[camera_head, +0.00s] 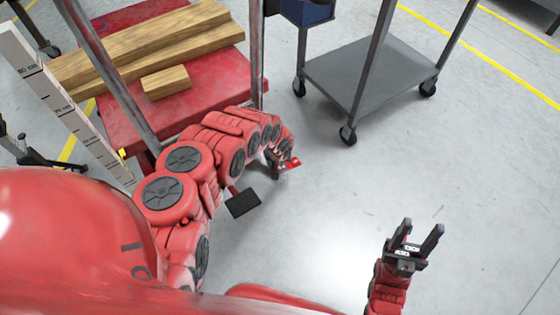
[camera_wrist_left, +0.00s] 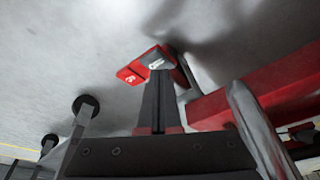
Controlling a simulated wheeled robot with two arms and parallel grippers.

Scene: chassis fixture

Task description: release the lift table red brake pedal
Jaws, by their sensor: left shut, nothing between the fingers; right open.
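The red lift table (camera_head: 225,85) stands at the upper left in the head view, and its red edge shows in the left wrist view (camera_wrist_left: 285,80). The red brake pedal (camera_head: 292,163) sticks out low near its push-handle end; in the left wrist view it is a red plate with a white mark (camera_wrist_left: 132,77). My left gripper (camera_head: 272,158) is down beside the pedal, partly hidden by my arm. In the left wrist view its fingers (camera_wrist_left: 158,73) are shut and empty, tips overlapping the pedal; I cannot tell whether they touch. My right gripper (camera_head: 418,238) is open and empty above the floor.
A black foot pedal (camera_head: 243,203) lies below my left arm. Wooden planks (camera_head: 150,47) and a small block (camera_head: 166,82) rest on the lift table. A grey wheeled cart (camera_head: 345,70) stands at the upper right. A white measuring scale (camera_head: 62,98) is at left. Floor at centre right is clear.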

